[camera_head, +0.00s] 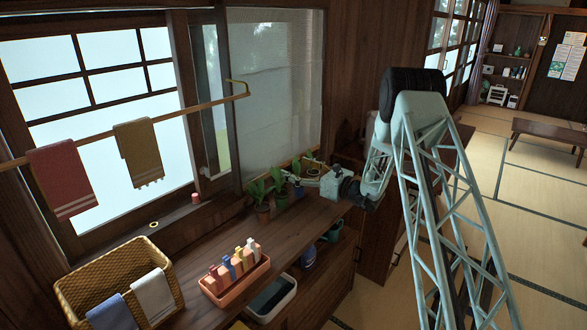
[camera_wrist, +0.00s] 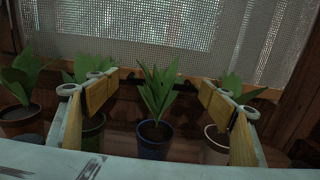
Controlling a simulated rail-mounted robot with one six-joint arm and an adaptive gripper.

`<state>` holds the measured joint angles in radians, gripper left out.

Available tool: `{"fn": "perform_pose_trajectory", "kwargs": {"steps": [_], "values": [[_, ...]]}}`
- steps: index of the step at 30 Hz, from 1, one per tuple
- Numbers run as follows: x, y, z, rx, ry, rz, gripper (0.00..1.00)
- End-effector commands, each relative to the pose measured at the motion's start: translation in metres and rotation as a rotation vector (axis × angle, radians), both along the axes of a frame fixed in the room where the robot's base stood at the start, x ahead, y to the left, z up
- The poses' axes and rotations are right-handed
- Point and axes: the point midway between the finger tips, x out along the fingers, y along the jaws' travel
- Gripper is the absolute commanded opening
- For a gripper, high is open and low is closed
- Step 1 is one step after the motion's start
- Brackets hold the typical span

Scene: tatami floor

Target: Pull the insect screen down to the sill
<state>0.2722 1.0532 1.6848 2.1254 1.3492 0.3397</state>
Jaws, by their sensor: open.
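The insect screen (camera_head: 278,85) is a pale grey mesh sheet over the right-hand window. My gripper (camera_head: 309,177) is low in front of the window, among the plants. In the wrist view its two wood-coloured fingers (camera_wrist: 160,95) are wide apart, with nothing held between them. A plant in a blue pot (camera_wrist: 153,140) shows between them.
Several potted plants (camera_head: 279,190) line the counter (camera_head: 215,228) below the window, close to my gripper. A coral tray of bottles (camera_head: 240,283) and a wicker basket (camera_head: 82,295) stand to the left. A towel rail (camera_head: 190,112) juts out at the left window.

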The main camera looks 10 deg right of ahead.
Motion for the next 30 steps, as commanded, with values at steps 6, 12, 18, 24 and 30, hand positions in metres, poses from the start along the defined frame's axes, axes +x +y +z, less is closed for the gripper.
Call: {"fn": "perform_pose_trajectory", "kwargs": {"steps": [6,12,18,24,30], "values": [[-0.021,-0.019,0.000,0.001,0.002,-0.001,0.74],[-0.044,-0.039,0.000,0.001,0.001,-0.001,0.74],[-0.064,-0.055,0.000,0.001,0.001,-0.001,0.74],[-0.076,-0.065,0.000,0.001,0.001,0.000,0.74],[-0.079,-0.067,0.000,0.001,-0.001,0.000,0.74]]}}
